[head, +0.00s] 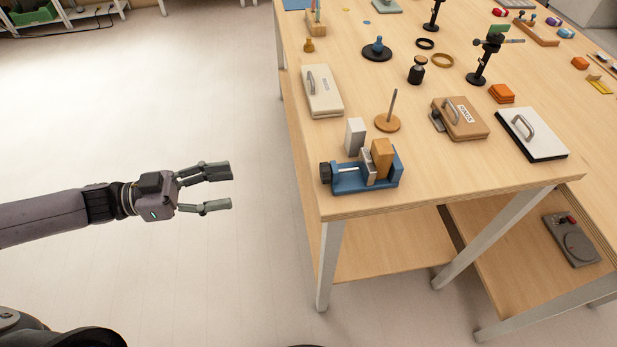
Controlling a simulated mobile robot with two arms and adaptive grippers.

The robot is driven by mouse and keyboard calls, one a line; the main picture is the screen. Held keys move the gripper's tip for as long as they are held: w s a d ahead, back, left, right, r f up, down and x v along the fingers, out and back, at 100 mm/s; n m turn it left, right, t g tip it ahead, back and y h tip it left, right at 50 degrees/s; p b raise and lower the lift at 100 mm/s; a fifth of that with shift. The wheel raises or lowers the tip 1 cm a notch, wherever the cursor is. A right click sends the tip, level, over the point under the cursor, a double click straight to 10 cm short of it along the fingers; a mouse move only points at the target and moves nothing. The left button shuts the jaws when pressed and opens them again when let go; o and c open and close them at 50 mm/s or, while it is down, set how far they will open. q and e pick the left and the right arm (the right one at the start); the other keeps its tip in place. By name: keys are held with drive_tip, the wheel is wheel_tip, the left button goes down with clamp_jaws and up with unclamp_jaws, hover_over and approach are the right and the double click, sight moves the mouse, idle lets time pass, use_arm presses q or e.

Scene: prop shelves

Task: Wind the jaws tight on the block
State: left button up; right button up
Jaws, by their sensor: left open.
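A blue vise (352,187) sits at the near left corner of the wooden table. A wooden block (382,158) stands upright between its grey sliding jaw (367,167) and the blue end jaw (397,165). I cannot tell whether the grey jaw touches the block. A black knob (326,173) is at the vise's left end, on a silver screw. My left gripper (222,188) is open and empty, left of the table and apart from the knob, its fingers pointing right. My right gripper is not in view.
A light grey block (355,137) stands just behind the vise. A wooden disc with a peg (387,123), a cream panel with a handle (322,92) and a brown box (460,118) are farther back. Open floor lies left of the table (430,195).

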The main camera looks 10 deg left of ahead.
sight(321, 173)
use_arm(q)
drive_tip(key=p+x, duration=0.2)
drive_tip(key=x, duration=1.4)
drive_tip(key=shift+p, duration=0.3)
drive_tip(key=shift+w+d, duration=0.2)
drive_tip(key=shift+d, duration=0.35)
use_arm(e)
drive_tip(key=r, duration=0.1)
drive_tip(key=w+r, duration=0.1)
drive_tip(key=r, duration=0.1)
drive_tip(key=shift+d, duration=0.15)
use_arm(q)
drive_tip(key=shift+c, duration=0.5)
drive_tip(key=c, duration=1)
drive_tip(key=shift+c, duration=0.2)
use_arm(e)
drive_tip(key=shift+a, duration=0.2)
use_arm(q)
drive_tip(key=shift+m, duration=0.4)
drive_tip(key=shift+f+m, duration=0.1)
drive_tip(key=shift+m, duration=2.9)
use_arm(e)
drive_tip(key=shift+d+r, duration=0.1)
